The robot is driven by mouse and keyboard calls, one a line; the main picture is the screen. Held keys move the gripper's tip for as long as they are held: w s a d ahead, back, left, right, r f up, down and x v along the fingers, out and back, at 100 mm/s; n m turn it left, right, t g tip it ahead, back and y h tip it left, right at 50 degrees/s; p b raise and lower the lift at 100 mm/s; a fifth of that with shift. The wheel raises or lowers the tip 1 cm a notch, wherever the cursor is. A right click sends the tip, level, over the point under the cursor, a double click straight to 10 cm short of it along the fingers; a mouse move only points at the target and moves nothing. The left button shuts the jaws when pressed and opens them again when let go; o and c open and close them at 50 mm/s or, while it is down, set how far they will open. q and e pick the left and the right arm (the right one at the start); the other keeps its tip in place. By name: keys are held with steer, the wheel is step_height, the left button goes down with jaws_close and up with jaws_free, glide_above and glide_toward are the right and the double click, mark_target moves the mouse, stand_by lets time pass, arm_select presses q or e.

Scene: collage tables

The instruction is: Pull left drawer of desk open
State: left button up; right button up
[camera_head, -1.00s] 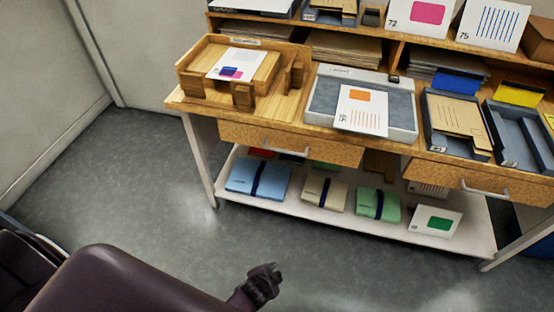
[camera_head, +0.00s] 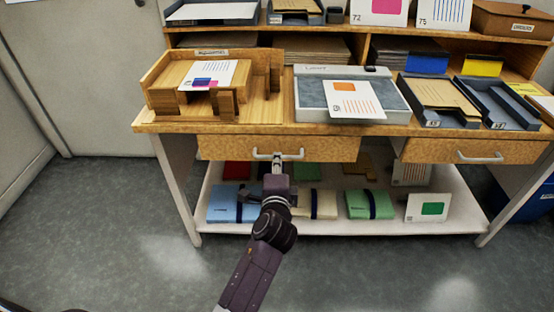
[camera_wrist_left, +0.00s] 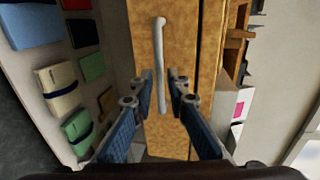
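The desk's left drawer (camera_head: 225,148) has a wooden front just below the tabletop and looks shut. Its pale bar handle (camera_head: 262,155) is near the middle of that front; it also shows in the left wrist view (camera_wrist_left: 159,50). My left gripper (camera_head: 277,163) is at the handle, its fingers pointing at the drawer front. In the left wrist view the fingers (camera_wrist_left: 161,78) are apart, one on each side of the bar near one end. I cannot tell whether either finger touches it. My right gripper is not in view.
The right drawer (camera_head: 420,151) has its own handle. A white lower shelf (camera_head: 330,227) holds several folders and cards under my left gripper. A wooden tray (camera_head: 160,97) and a grey light panel (camera_head: 310,112) stand on the tabletop. The floor in front is clear.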

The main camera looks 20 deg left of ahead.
arm_select(q)
steer(key=shift+x, duration=2)
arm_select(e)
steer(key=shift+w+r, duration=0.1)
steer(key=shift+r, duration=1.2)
arm_select(q)
steer(key=shift+s, duration=0.1)
steer(key=shift+c, duration=0.7)
jaws_close()
steer(key=shift+s+f, duration=0.1)
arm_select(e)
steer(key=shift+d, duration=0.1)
